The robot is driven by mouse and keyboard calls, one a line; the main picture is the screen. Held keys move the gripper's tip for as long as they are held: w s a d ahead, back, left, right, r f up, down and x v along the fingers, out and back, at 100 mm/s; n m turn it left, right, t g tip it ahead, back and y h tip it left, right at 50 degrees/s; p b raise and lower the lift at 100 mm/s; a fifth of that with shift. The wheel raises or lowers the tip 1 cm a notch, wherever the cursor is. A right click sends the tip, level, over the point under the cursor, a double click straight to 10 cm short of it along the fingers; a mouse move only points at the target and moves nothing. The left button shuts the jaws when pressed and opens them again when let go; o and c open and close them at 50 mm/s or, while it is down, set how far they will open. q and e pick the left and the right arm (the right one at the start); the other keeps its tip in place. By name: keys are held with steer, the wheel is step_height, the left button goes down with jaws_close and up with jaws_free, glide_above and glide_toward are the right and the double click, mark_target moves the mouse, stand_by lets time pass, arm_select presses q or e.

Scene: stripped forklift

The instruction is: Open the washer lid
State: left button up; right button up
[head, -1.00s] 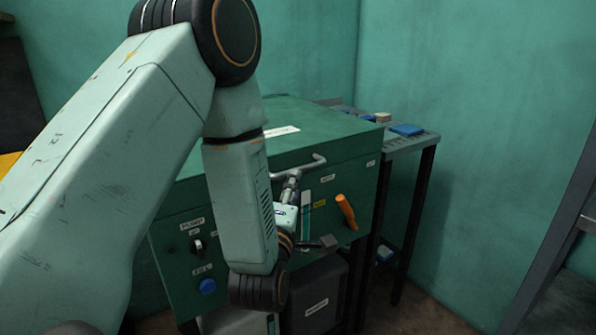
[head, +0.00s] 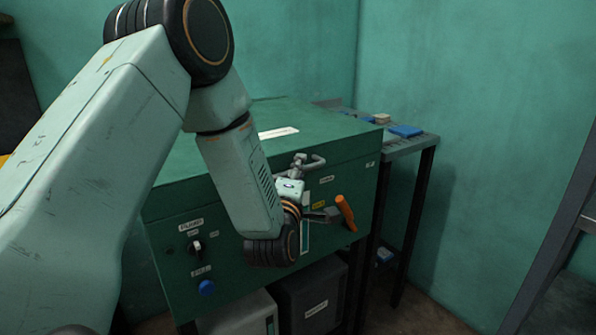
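The washer is a green box-shaped cabinet (head: 345,180) on a dark stand. Its green lid (head: 225,140) has a white label on top and lies flat, closed. A grey bar handle (head: 317,161) sticks out at the lid's front edge. My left gripper (head: 300,162) is at the left part of this handle, overlapping it in the view. The fingers are small and partly merge with the handle, so I cannot tell whether they are shut on it. My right gripper is not in view.
An orange lever (head: 346,212), a black knob (head: 195,247) and a blue button (head: 206,287) are on the washer's front. A side table (head: 420,142) with a blue item (head: 405,131) stands to the right. Containers (head: 312,295) sit below.

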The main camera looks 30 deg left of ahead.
arm_select(q)
jaws_close()
stand_by(0.4)
